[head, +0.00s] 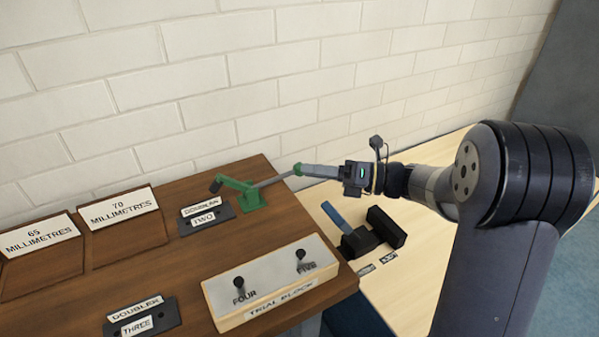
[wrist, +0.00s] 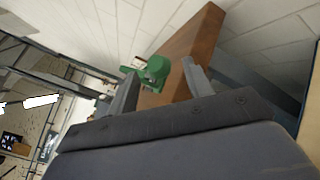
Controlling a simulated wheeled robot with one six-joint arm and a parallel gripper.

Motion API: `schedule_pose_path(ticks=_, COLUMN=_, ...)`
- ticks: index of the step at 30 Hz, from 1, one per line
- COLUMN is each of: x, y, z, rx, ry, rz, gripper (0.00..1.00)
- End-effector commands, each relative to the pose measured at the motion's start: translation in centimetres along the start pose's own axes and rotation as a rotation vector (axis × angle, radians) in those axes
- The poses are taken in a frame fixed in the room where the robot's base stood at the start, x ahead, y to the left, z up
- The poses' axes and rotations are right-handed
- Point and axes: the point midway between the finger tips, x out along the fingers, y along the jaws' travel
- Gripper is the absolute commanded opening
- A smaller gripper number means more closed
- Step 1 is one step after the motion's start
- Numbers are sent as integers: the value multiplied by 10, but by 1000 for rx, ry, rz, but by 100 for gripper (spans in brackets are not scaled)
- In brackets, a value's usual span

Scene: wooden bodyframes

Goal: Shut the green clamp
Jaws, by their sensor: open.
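The green clamp (head: 250,196) stands near the back right edge of the brown wooden board (head: 165,255). Its green arm reaches left to a dark tip beside the DOUBLER TWO plate, and a grey bar runs right from it towards my gripper. My gripper (head: 304,170) comes in from the right, above the board's edge, by a small green part at the bar's end. In the wrist view my gripper (wrist: 160,86) has its fingers spread, with part of the green clamp (wrist: 155,72) showing between and beyond them. Whether they touch it is unclear.
A brick wall (head: 250,75) stands close behind. The DOUBLER TWO plate (head: 205,219) is left of the clamp and the TRIAL BLOCK (head: 270,284) in front. A black fixture with a blue handle (head: 336,216) stands on the pale bench (head: 425,262), below my arm.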

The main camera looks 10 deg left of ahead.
Motion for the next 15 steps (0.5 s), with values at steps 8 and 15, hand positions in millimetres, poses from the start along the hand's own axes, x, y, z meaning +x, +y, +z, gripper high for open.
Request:
schedule_pose_path(ticks=8, x=34, y=0, z=0, rx=0, ry=0, rz=1, gripper=49)
schedule_pose_path(ticks=15, x=38, y=0, z=0, rx=1, ry=-1, rz=0, gripper=49)
